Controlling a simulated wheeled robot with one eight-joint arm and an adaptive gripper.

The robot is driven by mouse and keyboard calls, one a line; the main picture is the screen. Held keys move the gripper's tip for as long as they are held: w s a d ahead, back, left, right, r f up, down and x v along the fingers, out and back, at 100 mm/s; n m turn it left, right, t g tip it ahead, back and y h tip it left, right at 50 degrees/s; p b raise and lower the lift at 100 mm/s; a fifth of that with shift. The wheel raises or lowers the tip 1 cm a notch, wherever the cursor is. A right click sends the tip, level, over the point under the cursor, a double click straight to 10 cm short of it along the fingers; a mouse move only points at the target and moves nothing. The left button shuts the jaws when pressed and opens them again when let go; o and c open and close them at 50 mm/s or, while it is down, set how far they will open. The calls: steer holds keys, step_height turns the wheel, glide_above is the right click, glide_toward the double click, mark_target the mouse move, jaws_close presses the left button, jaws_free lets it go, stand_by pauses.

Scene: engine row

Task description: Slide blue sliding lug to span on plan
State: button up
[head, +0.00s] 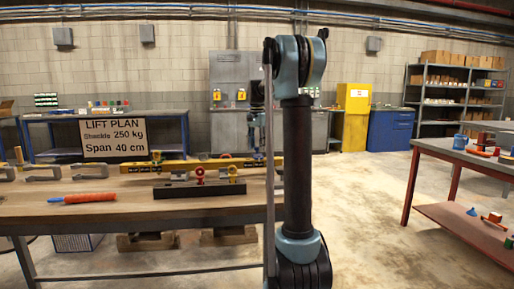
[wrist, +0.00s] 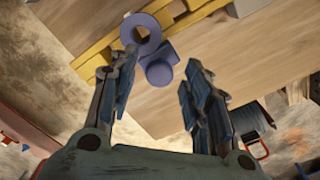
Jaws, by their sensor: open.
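The blue sliding lug shows in the wrist view as a purple-blue ring (wrist: 141,31) with a round knob (wrist: 159,72) beside it. It sits at the yellow beam (wrist: 92,48). My gripper (wrist: 158,66) is open, with one finger on each side of the knob in the picture; I see no contact. In the head view the yellow beam (head: 140,167) lies along the wooden bench, and my arm covers its right end; I cannot make out the blue lug there. The plan sign (head: 115,138) reads "Shackle 250 kg" and "Span 40 cm".
A dark rack (head: 172,191) with red and yellow shackles stands on the bench (head: 130,211) in front of the beam. An orange-handled tool (head: 90,197) lies left. A second table (head: 460,154) is at right, with open floor between.

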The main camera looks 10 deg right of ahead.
steer(key=shift+c, duration=0.5)
jaws_close()
steer(key=shift+a, duration=2.55)
steer(key=shift+o, duration=0.5)
jaws_free()
step_height(320, 180, up, 12)
